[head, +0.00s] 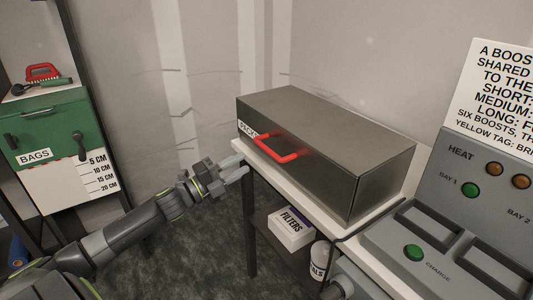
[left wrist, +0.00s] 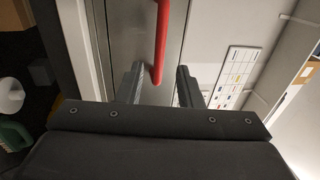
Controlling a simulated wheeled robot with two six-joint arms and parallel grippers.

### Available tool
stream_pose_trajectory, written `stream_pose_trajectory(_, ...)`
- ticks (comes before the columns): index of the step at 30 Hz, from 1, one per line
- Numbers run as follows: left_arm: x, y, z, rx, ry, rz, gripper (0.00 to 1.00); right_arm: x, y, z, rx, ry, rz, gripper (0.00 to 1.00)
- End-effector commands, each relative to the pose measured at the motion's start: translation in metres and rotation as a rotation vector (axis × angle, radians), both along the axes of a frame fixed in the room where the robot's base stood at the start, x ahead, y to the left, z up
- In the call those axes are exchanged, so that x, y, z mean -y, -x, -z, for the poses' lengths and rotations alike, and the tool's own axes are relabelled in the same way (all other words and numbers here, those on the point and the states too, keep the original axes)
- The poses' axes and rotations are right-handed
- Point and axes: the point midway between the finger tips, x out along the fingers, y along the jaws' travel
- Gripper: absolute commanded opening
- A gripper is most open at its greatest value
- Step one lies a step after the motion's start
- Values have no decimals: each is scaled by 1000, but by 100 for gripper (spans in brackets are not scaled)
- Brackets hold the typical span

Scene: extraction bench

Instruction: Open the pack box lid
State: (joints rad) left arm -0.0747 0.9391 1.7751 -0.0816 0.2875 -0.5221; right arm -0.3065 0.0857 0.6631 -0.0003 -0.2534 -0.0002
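The pack box (head: 340,135) is a dark metal box on a white-topped bench, with its lid shut. A red bar handle (head: 275,148) is on its front edge, beside a partly hidden label. My left gripper (head: 240,170) is at the bench's left edge, left of and a little below the handle, apart from it. The red handle (left wrist: 160,45) shows ahead of the gap between the fingertips. My right gripper is not clearly seen.
A filters box (head: 292,228) and a white tub (head: 319,258) sit on the shelf below the bench top. A grey control panel (head: 440,225) with lit buttons stands right of the box. A green bags cabinet (head: 50,128) is at left. Floor between is clear.

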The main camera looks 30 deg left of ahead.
Motion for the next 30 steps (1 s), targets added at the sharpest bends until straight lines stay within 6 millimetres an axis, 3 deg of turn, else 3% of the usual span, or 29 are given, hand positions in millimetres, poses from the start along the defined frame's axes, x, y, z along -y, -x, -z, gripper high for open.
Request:
stream_pose_trajectory(7,7,-18,-6,5,4,-3,33,-4,-2,-5,6,-5,1,0)
stream_pose_trajectory(16,16,-40,-13,4,4,-4,33,-9,15,-13,-14,-12,5,0)
stream_pose_trajectory(30,33,-82,-19,1,3,-4,33,-5,7,-34,0,-6,1,0)
